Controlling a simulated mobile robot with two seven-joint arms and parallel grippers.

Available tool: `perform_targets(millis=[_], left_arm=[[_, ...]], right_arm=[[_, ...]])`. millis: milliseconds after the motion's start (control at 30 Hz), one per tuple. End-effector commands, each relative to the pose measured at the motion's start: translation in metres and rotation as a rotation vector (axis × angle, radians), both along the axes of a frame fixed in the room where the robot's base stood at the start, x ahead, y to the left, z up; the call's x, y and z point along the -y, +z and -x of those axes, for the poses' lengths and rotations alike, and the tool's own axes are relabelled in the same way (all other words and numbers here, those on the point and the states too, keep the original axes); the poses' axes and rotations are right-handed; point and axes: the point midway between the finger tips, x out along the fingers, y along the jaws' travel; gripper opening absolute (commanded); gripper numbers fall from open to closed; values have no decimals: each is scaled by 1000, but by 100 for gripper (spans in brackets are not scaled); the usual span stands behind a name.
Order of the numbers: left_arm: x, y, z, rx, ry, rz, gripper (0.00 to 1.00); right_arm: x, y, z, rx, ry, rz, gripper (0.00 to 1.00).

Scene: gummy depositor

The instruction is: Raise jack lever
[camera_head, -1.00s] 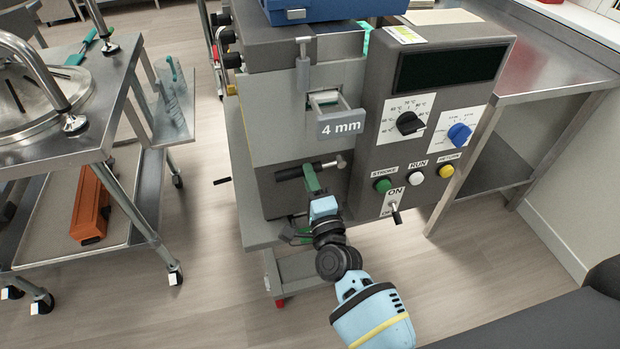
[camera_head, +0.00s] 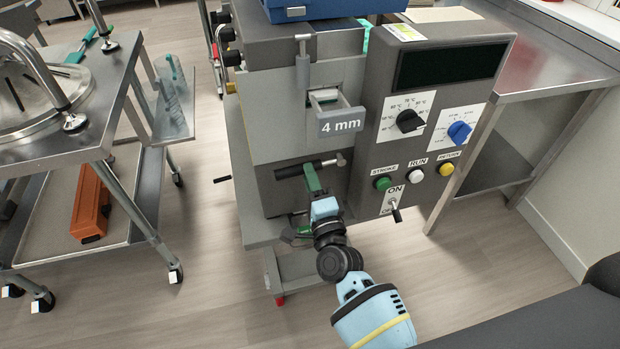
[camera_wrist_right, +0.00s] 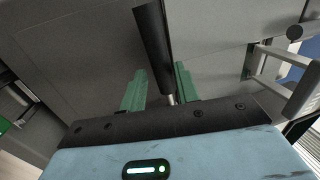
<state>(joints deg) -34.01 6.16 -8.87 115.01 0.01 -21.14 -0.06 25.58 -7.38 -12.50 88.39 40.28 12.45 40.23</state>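The jack lever (camera_head: 296,171) is a black handle on a short metal rod, on the lower front of the grey machine. It lies roughly level in the head view. My right gripper (camera_head: 309,178) is at the lever, its green fingertips near the handle. In the right wrist view, the lever's black handle (camera_wrist_right: 153,45) runs between the two spread green fingers of my right gripper (camera_wrist_right: 160,88). The gripper is open, with gaps beside the lever; I cannot tell whether either finger touches it. My left gripper is not in view.
A drawer marked 4 mm (camera_head: 341,122) juts out above the lever. The control panel (camera_head: 430,130) with knobs, buttons and an ON switch (camera_head: 396,208) is to the right. A steel cart (camera_head: 75,140) stands left; a steel table (camera_head: 560,70) stands right.

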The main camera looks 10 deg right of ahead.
Motion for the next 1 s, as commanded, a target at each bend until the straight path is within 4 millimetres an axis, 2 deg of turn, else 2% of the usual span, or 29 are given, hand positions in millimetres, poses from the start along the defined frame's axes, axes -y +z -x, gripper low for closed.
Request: perform_targets(millis=[300,500,1000], left_arm=[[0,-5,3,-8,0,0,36],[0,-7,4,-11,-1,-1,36],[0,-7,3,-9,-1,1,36]], right_arm=[[2,-11,46,-5,1,0,31],[4,-15,68,-4,1,1,31],[4,-15,73,-3,1,0,31]])
